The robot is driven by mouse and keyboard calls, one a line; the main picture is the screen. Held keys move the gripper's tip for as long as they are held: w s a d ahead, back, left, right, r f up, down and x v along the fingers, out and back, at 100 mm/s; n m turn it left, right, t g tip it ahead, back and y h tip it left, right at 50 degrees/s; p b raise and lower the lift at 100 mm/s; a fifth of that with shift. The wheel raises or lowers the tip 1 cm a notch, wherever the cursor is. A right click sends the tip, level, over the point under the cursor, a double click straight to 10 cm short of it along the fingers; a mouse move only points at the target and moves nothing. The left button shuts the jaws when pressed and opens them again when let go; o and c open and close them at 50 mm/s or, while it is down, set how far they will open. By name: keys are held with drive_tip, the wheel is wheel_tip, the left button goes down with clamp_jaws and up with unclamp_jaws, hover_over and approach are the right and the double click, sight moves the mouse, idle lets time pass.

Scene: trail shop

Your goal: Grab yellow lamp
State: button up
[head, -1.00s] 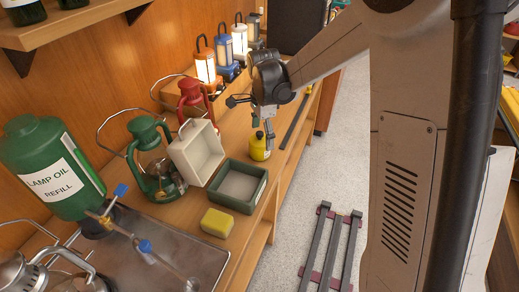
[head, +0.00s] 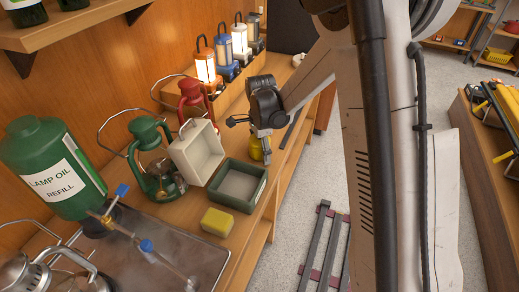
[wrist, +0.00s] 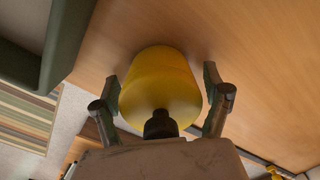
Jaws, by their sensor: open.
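The yellow lamp (head: 255,150), a small yellow body with a dark top, stands on the wooden counter to the right of the green tray. In the head view my gripper hides much of it. In the wrist view the yellow lamp (wrist: 160,80) lies between the two fingers, its dark neck toward my palm. My gripper (head: 265,148) is open around it. In the wrist view a small gap seems to show between each finger of my gripper (wrist: 162,92) and the lamp; contact is hard to tell.
A green tray (head: 217,200) and a yellow sponge (head: 217,222) sit nearer on the counter. A green lantern (head: 157,187), a red lantern (head: 190,95) and a cream box (head: 197,152) stand left of my gripper. A dark bar lies beyond. The floor lies to the right.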

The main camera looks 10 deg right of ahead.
drive_tip(key=c, duration=1.7)
drive_tip(key=shift+r, duration=0.1)
